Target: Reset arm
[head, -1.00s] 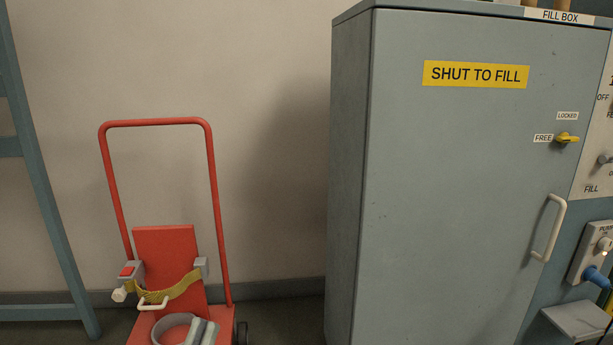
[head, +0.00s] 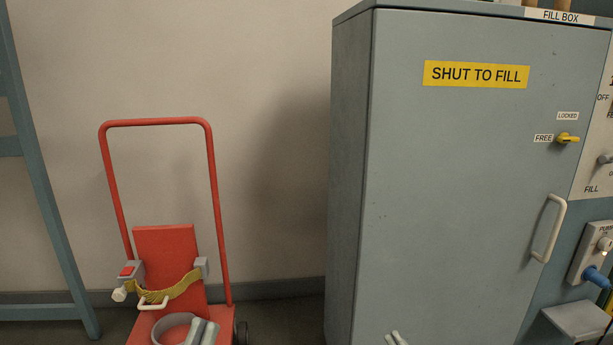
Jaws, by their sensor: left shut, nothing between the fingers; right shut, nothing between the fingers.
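My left gripper (head: 203,332) shows at the bottom edge, in front of the lower part of the red trolley (head: 165,250). Its pale grey fingers are together and hold nothing. My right gripper (head: 396,339) just shows at the bottom edge, in front of the grey fill box door (head: 450,200). Only its fingertips are in view; they are together and empty. The rest of both arms is out of view.
The fill box door looks closed. Its yellow knob (head: 567,139) lies level beside the FREE label, above a pale handle (head: 550,228). The trolley has a yellow strap (head: 172,289) and a grey ring (head: 172,328). A blue frame (head: 45,190) stands at left.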

